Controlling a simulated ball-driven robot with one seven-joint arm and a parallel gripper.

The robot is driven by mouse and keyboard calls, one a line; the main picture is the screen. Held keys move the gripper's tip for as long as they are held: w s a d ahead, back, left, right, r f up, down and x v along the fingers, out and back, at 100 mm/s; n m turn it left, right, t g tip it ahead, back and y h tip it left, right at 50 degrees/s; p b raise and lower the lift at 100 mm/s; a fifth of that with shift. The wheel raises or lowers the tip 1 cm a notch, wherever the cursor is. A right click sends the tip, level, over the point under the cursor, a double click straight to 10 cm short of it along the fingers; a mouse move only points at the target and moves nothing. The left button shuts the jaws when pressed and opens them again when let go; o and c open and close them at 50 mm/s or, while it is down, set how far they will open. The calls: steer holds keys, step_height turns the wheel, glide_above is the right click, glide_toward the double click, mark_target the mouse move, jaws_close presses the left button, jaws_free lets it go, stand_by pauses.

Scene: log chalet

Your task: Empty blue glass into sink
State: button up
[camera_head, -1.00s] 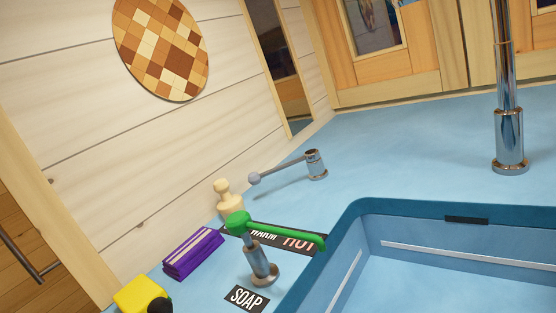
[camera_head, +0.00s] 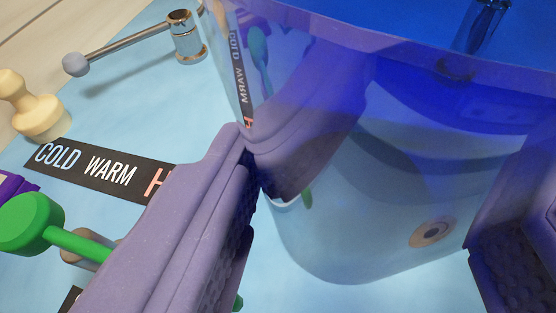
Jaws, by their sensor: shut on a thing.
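The blue glass (camera_head: 400,165) is large, see-through and close to the camera in the right half. Its rim crosses the top of the view. My gripper (camera_head: 370,205) has purple fingers, one at the glass's left side and one at its right, shut on it. Part of the left finger shows bent through the glass. A small round thing with a brown centre (camera_head: 432,233) shows low through the glass; I cannot tell whether it is inside or behind. The sink is not clearly visible, and the glass hides much of that side.
Left of the glass are a chrome lever with a grey knob (camera_head: 130,48), a black COLD WARM label (camera_head: 95,168), a green-handled lever (camera_head: 55,230), and a cream wooden knob-shaped piece (camera_head: 30,105). Chrome parts (camera_head: 482,22) show at the upper right.

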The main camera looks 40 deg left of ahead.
mark_target(292, 255)
steer(key=shift+s+a+f+m+y+b, duration=0.1)
steer(key=shift+a+f+m+y, duration=0.1)
steer(key=shift+f+m, duration=0.35)
steer(key=shift+s+a+f+m+y+b, duration=0.1)
steer(key=shift+a+f+m+y, duration=0.15)
steer(key=shift+f, duration=0.45)
steer(key=shift+s+a+f+m+y+b, duration=0.15)
steer(key=shift+f+m, duration=0.25)
steer(key=shift+f, duration=0.25)
steer(key=shift+a, duration=0.1)
steer(key=m+y+p, duration=0.1)
steer(key=m, duration=0.3)
steer(key=m+t+y+p, duration=0.1)
steer(key=m+y, duration=0.1)
steer(key=m, duration=0.3)
steer(key=m+t+y+p, duration=0.1)
steer(key=m+y+p, duration=0.1)
steer(key=m, duration=0.2)
steer(key=shift+a+f+m, duration=0.15)
steer(key=shift+f+m, duration=0.1)
steer(key=shift+m, duration=0.05)
steer(key=shift+a, duration=0.1)
